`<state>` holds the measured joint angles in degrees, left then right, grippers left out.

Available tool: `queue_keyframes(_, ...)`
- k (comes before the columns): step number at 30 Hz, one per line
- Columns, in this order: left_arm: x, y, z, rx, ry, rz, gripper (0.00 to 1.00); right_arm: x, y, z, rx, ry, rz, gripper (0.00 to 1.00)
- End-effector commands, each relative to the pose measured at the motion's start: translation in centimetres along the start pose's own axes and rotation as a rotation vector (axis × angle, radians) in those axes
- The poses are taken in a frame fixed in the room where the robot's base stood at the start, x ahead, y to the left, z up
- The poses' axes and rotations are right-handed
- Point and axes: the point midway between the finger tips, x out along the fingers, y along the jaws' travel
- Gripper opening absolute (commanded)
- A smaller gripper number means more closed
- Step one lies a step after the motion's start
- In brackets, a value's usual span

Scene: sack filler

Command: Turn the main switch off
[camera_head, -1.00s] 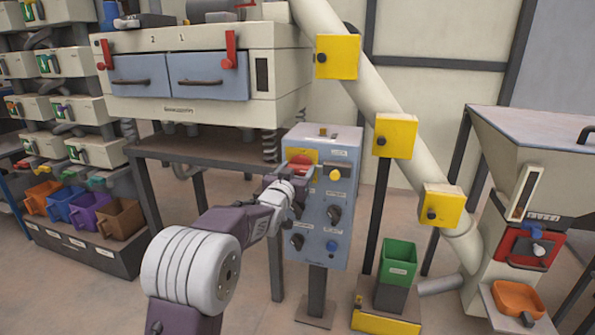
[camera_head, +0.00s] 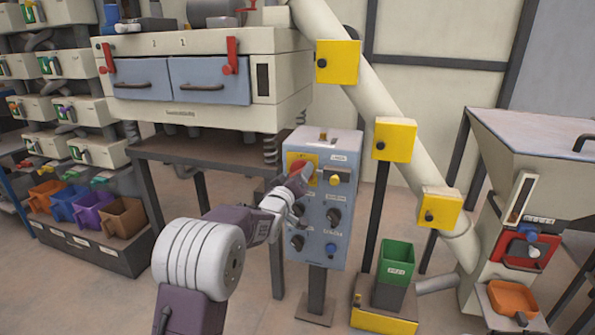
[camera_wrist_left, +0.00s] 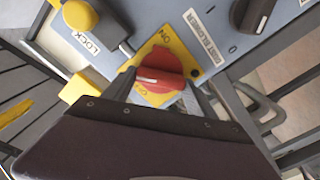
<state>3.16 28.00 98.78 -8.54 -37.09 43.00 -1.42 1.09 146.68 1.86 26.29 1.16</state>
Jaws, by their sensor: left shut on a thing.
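The main switch is a red rotary knob (camera_wrist_left: 160,72) on a yellow plate with ON lettering; its white pointer mark is at the left end in the left wrist view. In the head view the red knob (camera_head: 297,167) shows at the upper left of the blue-grey control box (camera_head: 341,160), partly covered by my gripper. My left gripper (camera_wrist_left: 165,84) has one finger on each side of the knob and is shut on it. It also shows against the box in the head view (camera_head: 296,180). Lettering at the plate's lower edge is partly hidden. My right gripper is out of view.
A yellow button (camera_wrist_left: 80,15) beside a LOCK label and a black knob (camera_wrist_left: 252,14) sit close to the switch. A cream machine (camera_head: 200,70) stands behind at the left.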

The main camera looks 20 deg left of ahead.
Motion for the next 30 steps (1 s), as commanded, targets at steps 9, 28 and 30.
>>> queue_keyframes(9, 0.0, -0.1, -0.1, -0.300, 0.000, -0.002, 0.25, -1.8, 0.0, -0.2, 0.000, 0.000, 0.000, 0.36)
queue_keyframes(28, 0.0, -0.4, 0.1, -0.815, 0.000, -0.003, 0.25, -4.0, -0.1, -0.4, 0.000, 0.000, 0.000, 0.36)
queue_keyframes(30, 0.0, -0.4, 0.1, -0.850, 0.000, -0.002, 0.25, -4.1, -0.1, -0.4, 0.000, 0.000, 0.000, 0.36)
